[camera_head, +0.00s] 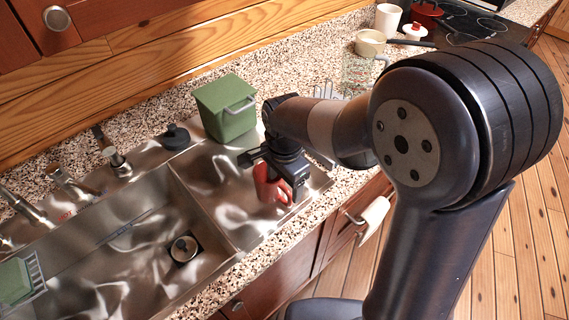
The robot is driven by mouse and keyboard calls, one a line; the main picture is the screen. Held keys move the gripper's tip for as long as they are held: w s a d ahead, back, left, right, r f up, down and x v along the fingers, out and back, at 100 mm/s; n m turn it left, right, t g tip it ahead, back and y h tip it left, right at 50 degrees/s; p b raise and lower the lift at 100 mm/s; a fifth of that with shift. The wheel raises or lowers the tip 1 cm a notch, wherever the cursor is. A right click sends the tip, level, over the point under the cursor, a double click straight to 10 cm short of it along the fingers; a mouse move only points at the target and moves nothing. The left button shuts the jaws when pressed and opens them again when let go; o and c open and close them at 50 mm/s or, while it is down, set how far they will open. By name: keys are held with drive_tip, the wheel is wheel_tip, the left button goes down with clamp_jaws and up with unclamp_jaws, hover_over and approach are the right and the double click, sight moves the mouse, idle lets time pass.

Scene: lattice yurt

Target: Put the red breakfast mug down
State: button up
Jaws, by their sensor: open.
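The red mug (266,189) stands upright, as far as I can see, on the steel drainer (225,212) at the right of the sink. My gripper (274,178) is directly over the mug and points down. Its jaws are open around or close beside the mug's upper part. My gripper and wrist hide the mug's rim and right side. I cannot tell whether a finger touches it.
A green lidded bin (224,107) stands just behind the drainer. The sink basin (130,245) lies to the left, with taps (70,183) behind it. A glass measuring jug (357,75) and a cream saucepan (371,43) stand farther back on the counter.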

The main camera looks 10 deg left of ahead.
wheel_tip(320, 180, up, 11)
drive_tip(key=shift+f+b, duration=0.15)
drive_tip(key=shift+b, duration=0.2)
